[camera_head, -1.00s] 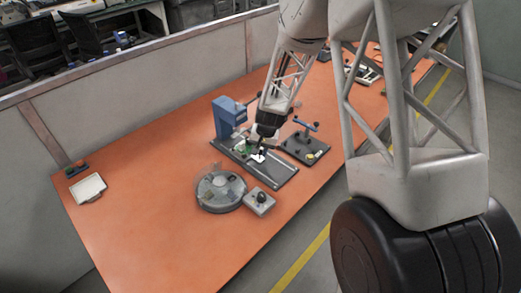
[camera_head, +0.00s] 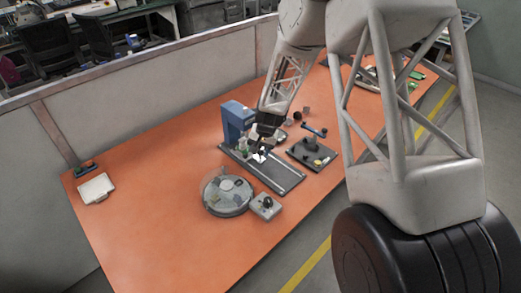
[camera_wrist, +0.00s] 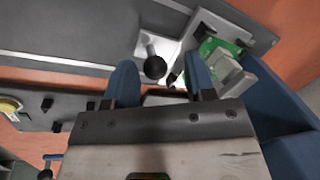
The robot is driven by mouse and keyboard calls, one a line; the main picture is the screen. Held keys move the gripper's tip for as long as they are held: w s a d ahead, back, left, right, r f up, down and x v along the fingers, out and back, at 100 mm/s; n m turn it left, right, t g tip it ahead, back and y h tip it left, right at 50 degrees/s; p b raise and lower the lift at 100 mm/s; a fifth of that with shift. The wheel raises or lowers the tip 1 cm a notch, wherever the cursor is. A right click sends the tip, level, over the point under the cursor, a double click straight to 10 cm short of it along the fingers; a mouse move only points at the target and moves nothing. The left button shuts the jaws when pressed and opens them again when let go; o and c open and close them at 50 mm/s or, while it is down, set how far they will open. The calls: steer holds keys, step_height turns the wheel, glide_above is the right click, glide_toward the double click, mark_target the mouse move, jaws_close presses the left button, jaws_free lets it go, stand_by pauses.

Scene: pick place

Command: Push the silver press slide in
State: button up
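The silver press slide (camera_wrist: 150,44) shows in the wrist view as a bright plate with a black ball knob (camera_wrist: 155,67). It sits on the grey rail base (camera_head: 277,178) of the blue press (camera_head: 234,122). My gripper (camera_wrist: 160,64) is open, its two blue fingers on either side of the knob with a visible gap to each. A green circuit board (camera_wrist: 214,45) in a pale holder lies just right of the right finger, near the press column. In the head view my gripper (camera_head: 260,150) hides part of the slide.
A round grey tray (camera_head: 228,210) and a small box with a black knob (camera_head: 266,207) stand in front of the press. A dark fixture with a blue handle (camera_head: 311,153) stands to the right.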

steer(key=shift+r, duration=0.1)
step_height(320, 180, up, 8)
steer(key=d, duration=0.1)
steer(key=shift+s+d+f, duration=0.15)
steer(key=shift+d+f, duration=0.1)
stand_by(0.4)
stand_by(0.4)
steer(key=s+d+r+n+t+h, duration=0.1)
steer(key=s+d+r, duration=0.4)
steer(key=s+r, duration=0.45)
steer(key=s+d+r, duration=0.6)
steer(key=s+r, duration=0.3)
steer(key=s, duration=0.1)
steer(key=s+d+r, duration=0.1)
steer(key=s+d, duration=0.1)
steer(key=s, duration=0.5)
steer(key=s+d+r+h, duration=0.1)
steer(key=s+d+r, duration=0.1)
steer(key=s, duration=0.6)
steer(key=s+d+r+n+t, duration=0.1)
steer(key=s+d, duration=0.1)
steer(key=s, duration=0.5)
steer(key=shift+s+d+r, duration=0.3)
steer(key=shift+s+r, duration=0.05)
steer(key=shift+r, duration=0.05)
